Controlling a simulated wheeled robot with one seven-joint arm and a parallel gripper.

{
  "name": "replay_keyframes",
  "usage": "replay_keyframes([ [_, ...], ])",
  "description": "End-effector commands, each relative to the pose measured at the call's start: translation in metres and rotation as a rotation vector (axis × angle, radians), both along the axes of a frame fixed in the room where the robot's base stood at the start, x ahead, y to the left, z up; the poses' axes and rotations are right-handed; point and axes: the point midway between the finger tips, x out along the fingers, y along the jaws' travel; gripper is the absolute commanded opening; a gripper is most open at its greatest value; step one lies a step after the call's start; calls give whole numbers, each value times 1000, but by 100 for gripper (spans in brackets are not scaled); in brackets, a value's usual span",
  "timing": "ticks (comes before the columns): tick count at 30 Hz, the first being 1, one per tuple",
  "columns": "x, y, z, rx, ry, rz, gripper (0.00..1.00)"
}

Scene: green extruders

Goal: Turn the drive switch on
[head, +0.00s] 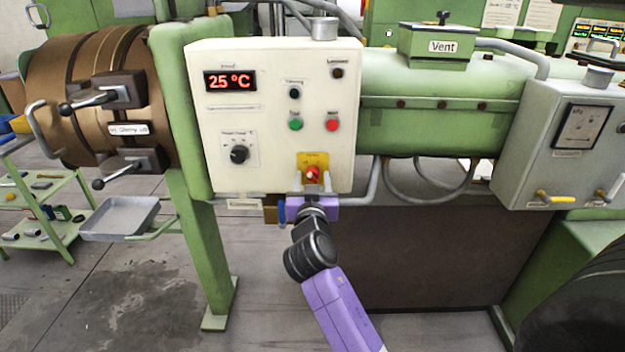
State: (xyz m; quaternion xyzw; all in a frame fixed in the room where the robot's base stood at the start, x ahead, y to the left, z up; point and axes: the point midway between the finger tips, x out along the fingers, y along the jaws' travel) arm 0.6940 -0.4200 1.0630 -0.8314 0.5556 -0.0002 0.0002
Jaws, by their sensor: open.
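The drive switch (313,173) is a red rotary knob on a yellow plate (314,158), low on the right of the white control panel (225,125). Its exact position is too small to tell. My gripper (312,181) is open at the panel's lower edge, with one finger on each side of the red knob, just below it. I cannot tell whether the fingers touch the knob. The lettering on the yellow plate is too small to read.
The panel also carries a red "25 °C" display (230,81), a black dial (239,154), a green button (295,124) and a red button (333,124). A grey box with a gauge (580,127) stands at the right. A metal tray (120,217) juts out at the left.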

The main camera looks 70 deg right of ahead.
Motion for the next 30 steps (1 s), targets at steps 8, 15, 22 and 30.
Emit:
replay_keyframes([
  [8, 0, 0, 0, 0, 0, 0, 18],
  [15, 0, 0, -1, 0, -1, 0, 0],
  [22, 0, 0, -4, 18, -43, -1, 0],
  [30, 1, 1, -7, 82, -203, 2, 0],
])
